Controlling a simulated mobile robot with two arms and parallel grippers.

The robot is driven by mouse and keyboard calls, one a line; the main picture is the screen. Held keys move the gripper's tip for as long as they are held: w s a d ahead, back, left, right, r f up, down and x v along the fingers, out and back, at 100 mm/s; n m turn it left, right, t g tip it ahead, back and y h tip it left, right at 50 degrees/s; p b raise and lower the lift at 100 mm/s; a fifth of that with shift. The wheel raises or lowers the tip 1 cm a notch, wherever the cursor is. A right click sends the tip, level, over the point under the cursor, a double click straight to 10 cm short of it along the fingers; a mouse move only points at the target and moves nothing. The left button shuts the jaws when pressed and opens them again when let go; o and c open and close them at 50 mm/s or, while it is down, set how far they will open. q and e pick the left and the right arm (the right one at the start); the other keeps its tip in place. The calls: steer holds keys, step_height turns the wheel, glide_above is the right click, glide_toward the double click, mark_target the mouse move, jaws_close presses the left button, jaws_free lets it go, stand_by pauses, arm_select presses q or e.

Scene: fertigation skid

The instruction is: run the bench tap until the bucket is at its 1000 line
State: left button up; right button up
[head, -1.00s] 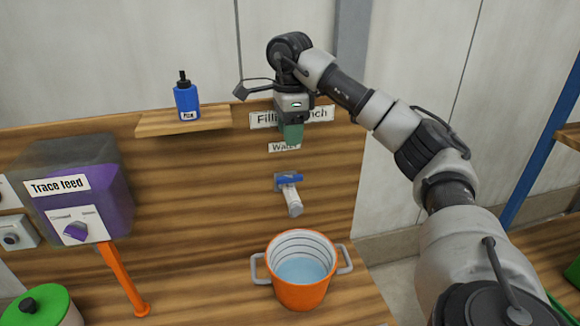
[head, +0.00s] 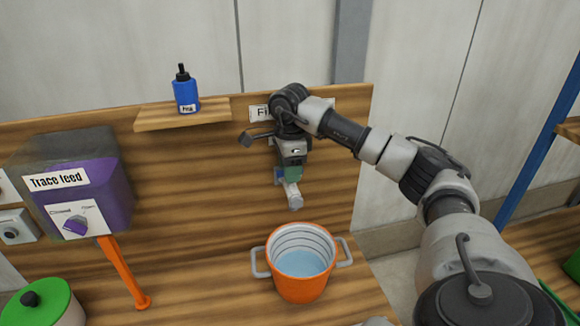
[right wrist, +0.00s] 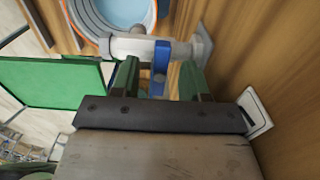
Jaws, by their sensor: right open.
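The orange bucket (head: 301,287) with two grey side handles stands upright on the bench below the tap. Pale blue water (head: 303,262) lies in it, with several dark lines on the white inner wall above the water; their numbers are unreadable. The grey tap (head: 293,196) sticks out from the wooden back panel, and no stream shows below it. My right gripper (head: 291,172) hangs over the tap and hides most of its blue lever. In the right wrist view the gripper (right wrist: 158,76) is open, with the blue lever (right wrist: 161,60) between its fingers. My left gripper is not in view.
A Trace feed box (head: 85,190) with a purple knob is at left, above an orange post (head: 124,273). A blue bottle (head: 186,92) stands on a small shelf (head: 180,116). A green-lidded pot (head: 38,302) is at the front left.

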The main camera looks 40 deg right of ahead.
jaws_close()
steer(key=shift+n, duration=0.7)
steer(key=c, duration=0.7)
jaws_free()
steer(key=n, duration=0.2)
steer(key=shift+s+r+n, duration=0.1)
steer(key=shift+s+n, duration=0.15)
steer(key=shift+n, duration=0.05)
